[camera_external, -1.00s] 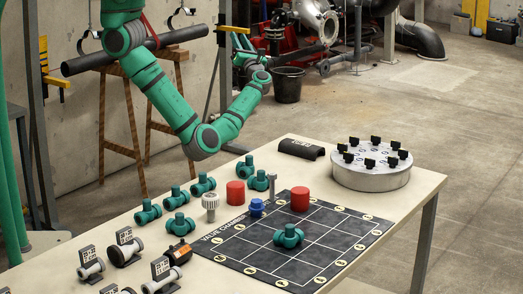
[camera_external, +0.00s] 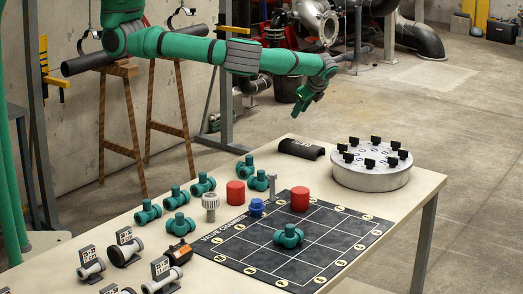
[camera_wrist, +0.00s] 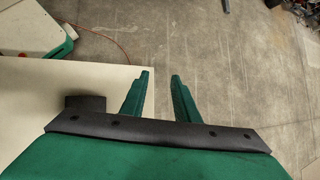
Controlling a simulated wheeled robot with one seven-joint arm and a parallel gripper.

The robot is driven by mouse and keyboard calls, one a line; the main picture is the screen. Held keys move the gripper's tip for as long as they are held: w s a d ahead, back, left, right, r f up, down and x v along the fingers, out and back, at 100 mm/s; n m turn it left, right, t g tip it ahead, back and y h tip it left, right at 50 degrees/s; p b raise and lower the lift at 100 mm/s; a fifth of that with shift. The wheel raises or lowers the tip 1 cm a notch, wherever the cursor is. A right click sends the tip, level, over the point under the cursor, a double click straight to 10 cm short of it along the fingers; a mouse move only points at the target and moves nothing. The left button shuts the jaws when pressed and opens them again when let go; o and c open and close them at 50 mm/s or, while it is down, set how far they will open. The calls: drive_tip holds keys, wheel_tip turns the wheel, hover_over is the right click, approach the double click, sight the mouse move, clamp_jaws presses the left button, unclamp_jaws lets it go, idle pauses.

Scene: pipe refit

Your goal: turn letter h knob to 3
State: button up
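A round grey drum (camera_external: 371,175) stands on the far right of the table in the external view. Several black knobs (camera_external: 370,163) stand in a ring on its top, with small marks beside them. The letters and numbers are too small to read, so I cannot tell which knob is h. My gripper (camera_external: 299,110) is in the air beyond the table's back edge, left of the drum and higher than it. In the wrist view my gripper (camera_wrist: 160,76) has its two fingers apart with only floor between them. The drum and knobs do not show in the wrist view.
A black half-round piece (camera_external: 301,149) lies on the table left of the drum. A dark gridded mat (camera_external: 320,223) holds a green valve (camera_external: 288,236), a red cylinder (camera_external: 300,199) and a blue part (camera_external: 257,207). More green fittings stand left. Air above the drum is clear.

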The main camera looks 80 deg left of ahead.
drive_tip(key=w+d+r+t+h, duration=0.1)
drive_tip(key=w+d+r+h, duration=0.15)
drive_tip(key=d, duration=0.65)
drive_tip(key=w+d+r+t+h, duration=0.1)
drive_tip(key=w+d+r+h, duration=0.15)
drive_tip(key=d, duration=0.75)
wheel_tip(320, 180, up, 6)
drive_tip(key=h, duration=0.2)
hover_over(342, 149)
drive_tip(key=shift+n+t, duration=0.3)
drive_tip(key=f, duration=1.1)
drive_tip(key=shift+w+a, duration=0.15)
drive_tip(key=shift+a, duration=0.1)
clamp_jaws()
